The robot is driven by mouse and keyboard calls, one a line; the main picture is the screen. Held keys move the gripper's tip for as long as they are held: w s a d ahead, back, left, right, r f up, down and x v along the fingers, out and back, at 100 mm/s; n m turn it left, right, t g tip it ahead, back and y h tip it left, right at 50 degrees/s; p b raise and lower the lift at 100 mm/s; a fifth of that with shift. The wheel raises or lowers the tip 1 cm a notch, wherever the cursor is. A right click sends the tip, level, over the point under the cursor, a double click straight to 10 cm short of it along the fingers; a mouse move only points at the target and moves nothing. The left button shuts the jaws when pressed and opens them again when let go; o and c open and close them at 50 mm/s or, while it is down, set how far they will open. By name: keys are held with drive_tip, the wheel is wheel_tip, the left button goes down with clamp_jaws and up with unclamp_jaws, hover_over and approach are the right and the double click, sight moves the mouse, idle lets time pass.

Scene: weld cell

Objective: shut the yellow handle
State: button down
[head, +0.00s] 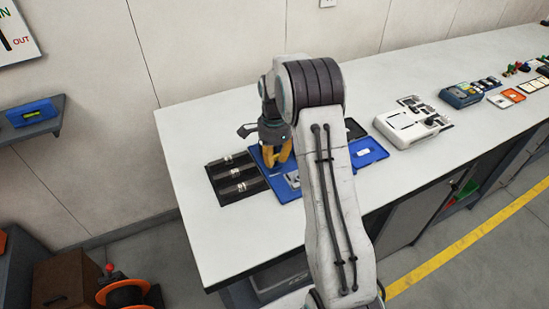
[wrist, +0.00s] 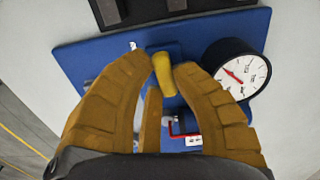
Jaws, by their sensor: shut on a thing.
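The yellow handle (wrist: 163,74) shows in the wrist view as a rounded yellow bar over the blue board (wrist: 90,60). My gripper (wrist: 165,80) has its brown fingertips at either side of the handle, closed on it. The lower part of the handle is partly hidden by the fingers. In the head view my gripper (head: 279,152) is over the blue board (head: 289,190), and my arm hides much of the board and the handle.
A round gauge (wrist: 237,71) with a red needle stands right of my fingers. A small red part (wrist: 174,127) is between them. A black tray (head: 236,178) lies left of the board and a blue plate (head: 368,152) right. A white device (head: 412,122) stands farther right.

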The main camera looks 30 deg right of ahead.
sight(274, 158)
drive_tip(key=shift+s+f+m, duration=0.1)
drive_tip(key=shift+m, duration=0.4)
drive_tip(key=c, duration=1.3)
unclamp_jaws()
wheel_tip(274, 158, up, 12)
